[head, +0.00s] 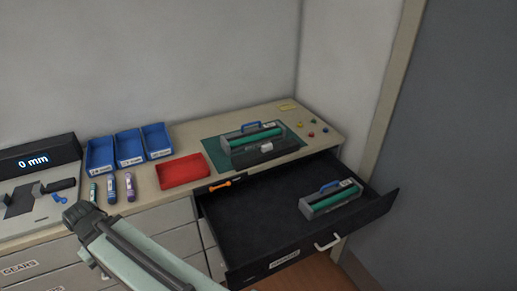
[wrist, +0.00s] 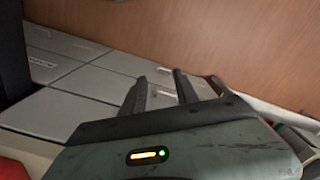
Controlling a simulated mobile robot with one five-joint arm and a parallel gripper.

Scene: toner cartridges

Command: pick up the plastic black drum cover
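One cartridge (head: 258,150) with a green drum and blue handle lies on a green mat on the counter. A second, similar cartridge (head: 318,210) lies in the open black drawer. My gripper (head: 80,212) is in front of the counter at the left, apart from both cartridges. In the wrist view, its dark fingers (wrist: 162,90) stand apart with nothing seen between them, above the drawer fronts.
Blue bins (head: 130,148) stand at the back, with a red tray (head: 183,172) and several small tubes in front. An orange tool (head: 227,183) lies near the drawer's back left. The open drawer (head: 255,225) juts out at the right, mostly empty inside.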

